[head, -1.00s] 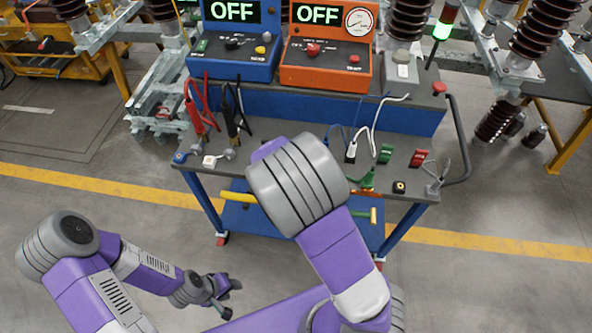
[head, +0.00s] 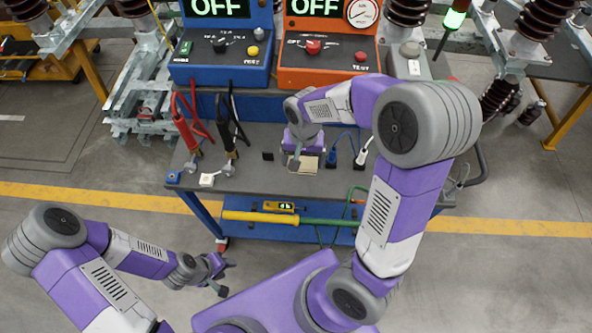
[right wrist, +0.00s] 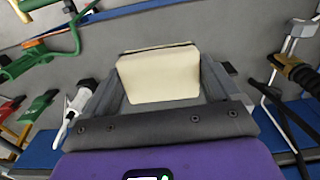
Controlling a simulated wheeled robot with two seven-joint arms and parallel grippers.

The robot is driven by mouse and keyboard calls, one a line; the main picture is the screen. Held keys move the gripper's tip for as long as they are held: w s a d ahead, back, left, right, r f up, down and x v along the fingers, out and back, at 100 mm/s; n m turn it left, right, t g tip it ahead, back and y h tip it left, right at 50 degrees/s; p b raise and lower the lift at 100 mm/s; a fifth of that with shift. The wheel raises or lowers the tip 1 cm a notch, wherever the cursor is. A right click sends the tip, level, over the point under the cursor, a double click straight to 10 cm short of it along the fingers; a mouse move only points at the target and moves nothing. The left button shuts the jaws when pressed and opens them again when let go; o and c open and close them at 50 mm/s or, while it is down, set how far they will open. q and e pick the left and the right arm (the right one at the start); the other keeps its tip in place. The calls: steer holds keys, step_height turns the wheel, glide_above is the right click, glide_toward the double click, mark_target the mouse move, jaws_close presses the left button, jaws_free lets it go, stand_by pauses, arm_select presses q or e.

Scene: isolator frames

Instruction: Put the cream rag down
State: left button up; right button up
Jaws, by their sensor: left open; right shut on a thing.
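The cream rag (right wrist: 158,75) is a folded, pale block between the two fingers of my right gripper (right wrist: 160,85) in the right wrist view. In the head view the rag (head: 304,165) shows at the tip of my right gripper (head: 300,157), over the middle of the grey cart top (head: 250,178). The right gripper is shut on it. I cannot tell whether the rag touches the cart top. My left gripper (head: 219,275) is open and empty, low in front of the cart at the left.
Blue and white plugs lie right of the rag. A blue box (head: 221,60) and an orange box (head: 327,62), both reading OFF, stand behind.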

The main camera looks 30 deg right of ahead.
steer(key=shift+s, duration=0.4)
steer(key=b, duration=0.2)
glide_above(303, 184)
step_height(303, 184, down, 5)
steer(key=shift+w+r, duration=0.1)
steer(key=shift+w, duration=0.05)
step_height(303, 184, down, 4)
steer(key=shift+f+b, duration=0.15)
steer(key=shift+b, duration=0.25)
steer(key=shift+f, duration=0.2)
arm_select(q)
steer(key=f, duration=0.2)
steer(key=shift+s+f, duration=0.35)
arm_select(e)
steer(key=o, duration=1.1)
steer(key=shift+f, duration=0.1)
arm_select(q)
steer(key=shift+f, duration=0.1)
